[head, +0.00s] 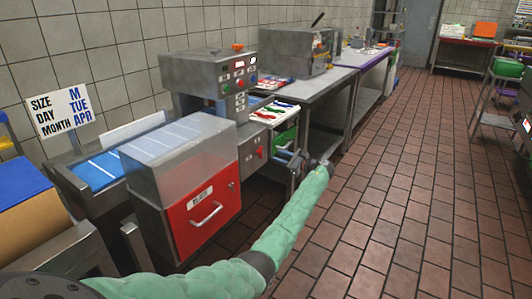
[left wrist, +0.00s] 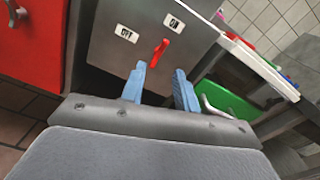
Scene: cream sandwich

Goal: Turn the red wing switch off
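The red wing switch (left wrist: 158,53) is on a grey metal panel (left wrist: 110,60), below an OFF label (left wrist: 126,34) and an ON label (left wrist: 175,22) in the left wrist view. Its upper end leans toward the ON label. In the head view the switch (head: 260,153) is a small red spot on the machine's front. My left gripper (left wrist: 160,86) has two blue fingers standing apart with nothing between them. The switch lies just beyond the gap, apart from both fingers. In the head view the left gripper (head: 290,160) is close to the right of the panel. My right gripper is not in view.
A red drawer front (head: 203,212) with a handle is left of the panel. A green bin (head: 284,141) is right of it, under a tray (head: 275,111). A control box with buttons (head: 240,85) stands above. The tiled floor (head: 400,200) on the right is clear.

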